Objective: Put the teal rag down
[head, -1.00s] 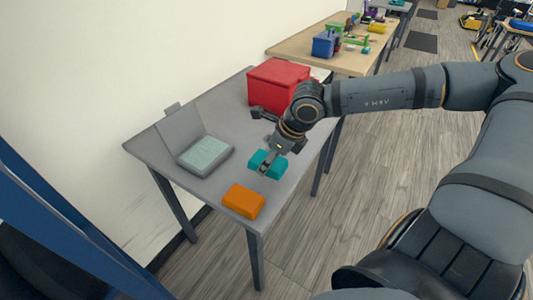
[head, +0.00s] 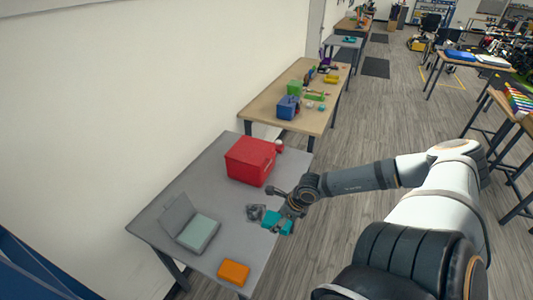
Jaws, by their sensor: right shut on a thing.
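My right gripper (head: 284,211) is shut on the teal rag (head: 278,222), a small block-like teal bundle. The rag appears at the right edge of the grey table (head: 230,246) in the head view. I cannot tell whether it touches the tabletop. The fingers hide part of the rag. My left gripper is not in view.
An orange block (head: 233,272) lies at the table's near end. An open grey case (head: 193,226) sits on the left, a red box (head: 250,160) at the back. A small dark grey item (head: 255,212) shows beside the gripper. Bare tabletop lies between them.

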